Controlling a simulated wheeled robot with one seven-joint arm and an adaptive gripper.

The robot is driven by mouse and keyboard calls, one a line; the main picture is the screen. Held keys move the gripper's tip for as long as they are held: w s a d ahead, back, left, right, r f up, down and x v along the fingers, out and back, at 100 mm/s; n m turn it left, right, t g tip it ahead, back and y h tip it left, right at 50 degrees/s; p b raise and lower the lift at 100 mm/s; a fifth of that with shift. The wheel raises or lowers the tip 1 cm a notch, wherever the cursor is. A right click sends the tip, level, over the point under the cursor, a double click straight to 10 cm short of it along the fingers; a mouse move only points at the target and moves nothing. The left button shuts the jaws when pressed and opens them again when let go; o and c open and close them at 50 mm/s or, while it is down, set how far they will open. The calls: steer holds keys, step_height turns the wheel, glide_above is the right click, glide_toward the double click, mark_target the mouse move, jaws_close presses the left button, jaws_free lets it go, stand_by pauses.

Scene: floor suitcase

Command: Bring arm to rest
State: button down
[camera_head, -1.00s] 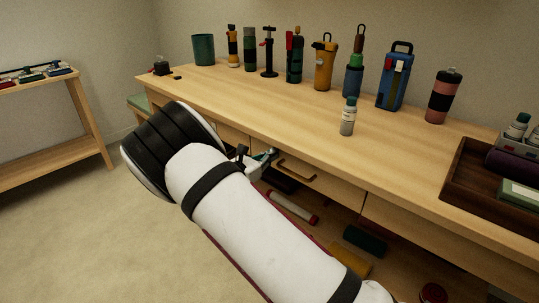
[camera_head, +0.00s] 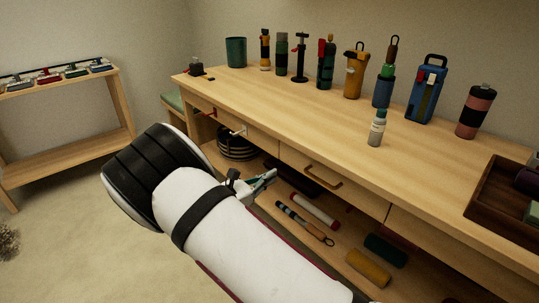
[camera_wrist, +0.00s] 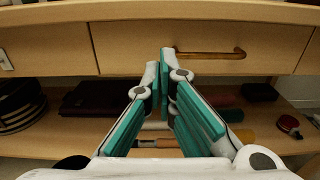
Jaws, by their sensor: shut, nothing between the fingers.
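My gripper (camera_head: 270,177) is at the end of my white and black arm, in front of the bench's drawers and open lower shelf in the head view. In the wrist view my gripper (camera_wrist: 160,58) shows its teal-padded fingers brought together at the tips, with nothing between them. The fingertips point at the drawer front, left of its wooden handle (camera_wrist: 210,54), and appear apart from it. In the head view my arm hides part of the lower shelf.
The wooden bench (camera_head: 300,110) carries several bottles along its back, a small grey bottle (camera_head: 377,128) nearer the front, and a dark tray (camera_head: 490,190) at right. Rolls and tools lie on the lower shelf (camera_head: 270,205). A side rack (camera_head: 65,150) stands left, with open floor between.

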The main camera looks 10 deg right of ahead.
steer(key=s+d+r+m+g+y, duration=0.3)
steer(key=s+d+r+m+g, duration=0.4)
steer(key=s+d, duration=0.25)
steer(key=s+d+r+m+g+y, duration=0.2)
steer(key=s+d+r+m+g, duration=0.3)
steer(key=s+d+r+m, duration=0.5)
steer(key=s+a+r+m+t+y, duration=0.1)
steer(key=s+a+m+y, duration=0.15)
steer(key=s, duration=0.65)
steer(key=s+a+m+y, duration=0.2)
steer(key=s+m+y, duration=0.15)
steer(key=s, duration=0.55)
steer(key=s+a+r+m+t+y, duration=0.1)
steer(key=s+a+m+y, duration=0.2)
steer(key=s, duration=0.7)
step_height(320, 180, up, 26)
steer(key=n+t+p, duration=0.1)
steer(key=t+p, duration=0.2)
steer(key=p, duration=2.1)
steer(key=shift+d+t+y+p, duration=0.3)
steer(key=shift+t+y+p, duration=0.1)
steer(key=shift+r, duration=0.1)
